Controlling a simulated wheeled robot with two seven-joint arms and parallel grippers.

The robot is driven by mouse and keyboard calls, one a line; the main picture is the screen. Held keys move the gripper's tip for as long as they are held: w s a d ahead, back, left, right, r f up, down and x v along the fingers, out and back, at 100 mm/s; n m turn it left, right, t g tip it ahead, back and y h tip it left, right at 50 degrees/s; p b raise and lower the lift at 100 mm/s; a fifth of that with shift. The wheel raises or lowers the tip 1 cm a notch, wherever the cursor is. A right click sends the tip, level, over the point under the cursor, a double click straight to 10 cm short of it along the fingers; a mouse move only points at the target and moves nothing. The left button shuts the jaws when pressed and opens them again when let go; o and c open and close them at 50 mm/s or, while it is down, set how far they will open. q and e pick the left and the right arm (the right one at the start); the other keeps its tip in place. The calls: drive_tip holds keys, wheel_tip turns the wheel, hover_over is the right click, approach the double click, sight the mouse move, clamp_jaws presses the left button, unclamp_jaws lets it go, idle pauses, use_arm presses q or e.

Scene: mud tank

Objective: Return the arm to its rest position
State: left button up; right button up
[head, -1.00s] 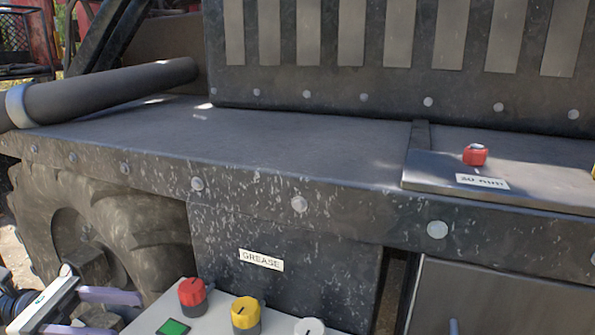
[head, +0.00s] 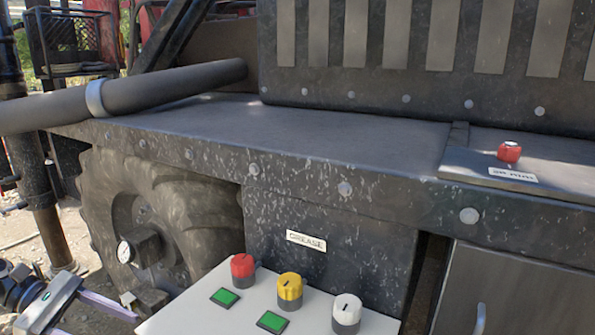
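My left gripper (head: 97,322) is at the lower left corner of the head view, partly cut off by the bottom edge. One purple finger shows clearly and a bit of the other shows below it, with a gap between them. It appears open and I see nothing in it. It is left of a pale control panel (head: 207,312), in front of the big tyre (head: 180,195). My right gripper is not in view.
The panel carries a red knob (head: 242,266), a yellow knob (head: 290,287), a white knob (head: 346,308) and two green squares. Behind it stand a dark box labelled GREASE (head: 330,265) and a metal deck (head: 300,135). A thick pipe (head: 170,85) lies at upper left.

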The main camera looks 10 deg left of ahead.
use_arm(q)
drive_tip(key=s+a+f+m+y, duration=0.1)
drive_tip(key=s+f+m+y, duration=0.3)
drive_tip(key=f+m, duration=0.3)
drive_tip(key=s+a+f+m+y, duration=0.1)
drive_tip(key=s+f+m+y, duration=0.35)
drive_tip(key=f, duration=0.55)
drive_tip(key=s+a+f+m+y, duration=0.1)
drive_tip(key=s+f+m+y, duration=0.25)
drive_tip(key=f+m, duration=0.35)
drive_tip(key=s+d+r+m+t+h, duration=0.1)
drive_tip(key=s+d+t+h, duration=0.15)
drive_tip(key=d, duration=1.35)
drive_tip(key=s+d+r+m+t+h, duration=0.15)
drive_tip(key=d+t, duration=0.25)
drive_tip(key=d, duration=1.2)
drive_tip(key=shift+g+y, duration=0.25)
drive_tip(key=shift+y, duration=0.25)
drive_tip(key=r+p, duration=0.2)
drive_tip(key=p, duration=0.2)
drive_tip(key=a+r+p, duration=0.1)
drive_tip(key=r+p, duration=0.2)
drive_tip(key=p, duration=0.1)
drive_tip(key=shift+w+r, duration=0.1)
drive_tip(key=shift+w, duration=0.1)
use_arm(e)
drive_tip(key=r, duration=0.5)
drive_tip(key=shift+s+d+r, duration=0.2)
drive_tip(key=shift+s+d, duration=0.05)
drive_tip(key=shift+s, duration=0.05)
